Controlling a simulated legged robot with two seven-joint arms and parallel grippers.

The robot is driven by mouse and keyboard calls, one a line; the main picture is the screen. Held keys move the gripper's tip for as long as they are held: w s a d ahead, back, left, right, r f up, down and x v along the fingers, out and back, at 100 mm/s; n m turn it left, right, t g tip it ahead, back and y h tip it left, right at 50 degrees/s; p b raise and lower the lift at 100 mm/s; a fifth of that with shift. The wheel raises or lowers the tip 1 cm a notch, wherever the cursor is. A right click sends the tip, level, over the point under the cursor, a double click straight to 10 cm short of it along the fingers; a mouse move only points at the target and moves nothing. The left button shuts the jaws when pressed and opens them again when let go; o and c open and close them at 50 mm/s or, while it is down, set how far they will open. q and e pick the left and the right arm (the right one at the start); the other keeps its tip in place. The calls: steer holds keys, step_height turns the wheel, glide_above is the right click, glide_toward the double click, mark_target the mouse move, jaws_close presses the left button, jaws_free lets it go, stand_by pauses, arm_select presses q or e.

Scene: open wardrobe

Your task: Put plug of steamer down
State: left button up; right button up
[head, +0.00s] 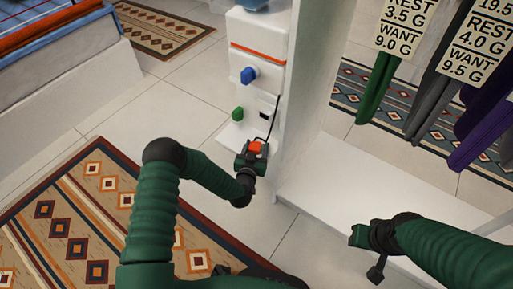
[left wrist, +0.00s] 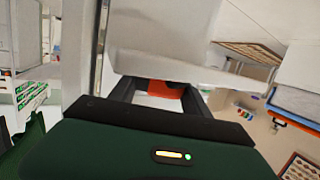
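The orange plug (head: 255,147) of the steamer is at the tip of my left gripper (head: 251,156), low beside the white steamer (head: 256,52). A thin dark cord rises from the plug along the steamer's side. In the left wrist view the orange plug (left wrist: 165,89) sits between the two dark fingers of my left gripper (left wrist: 160,95), which look closed on it. A pale panel hides its far end. My right gripper (head: 360,237) is over the white wardrobe base on the right. Its fingers are too small and turned to read.
The steamer has a blue knob (head: 249,75) and a green knob (head: 238,114). A white wardrobe panel (head: 310,75) stands right of it. Clothes with paper tags (head: 404,24) hang at the upper right. A patterned rug (head: 95,210) lies on the tiled floor (head: 165,115).

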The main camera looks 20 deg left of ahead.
arm_select(q)
steer(key=o, duration=0.4)
steer(key=shift+r, duration=0.1)
steer(key=shift+s+r+p, duration=0.15)
steer(key=shift+s+p, duration=0.05)
steer(key=shift+p, duration=0.1)
steer(key=s+a+r+g+p, duration=0.1)
steer(key=s+r+g, duration=0.3)
steer(key=s, duration=0.6)
steer(key=s+r+g+p, duration=0.2)
steer(key=s+r+g, duration=0.2)
steer(key=s+r, duration=0.3)
steer(key=s+a+r+g+p, duration=0.1)
steer(key=s+r+g, duration=0.4)
steer(key=s, duration=1)
steer(key=shift+a+r+m+h+p, duration=0.15)
steer(key=shift+a+r+h+p, duration=0.1)
steer(key=shift+r, duration=0.1)
steer(key=shift+a+r+m+h+p, duration=0.1)
steer(key=shift+r+m+h+p, duration=0.05)
steer(key=shift+r+p, duration=0.15)
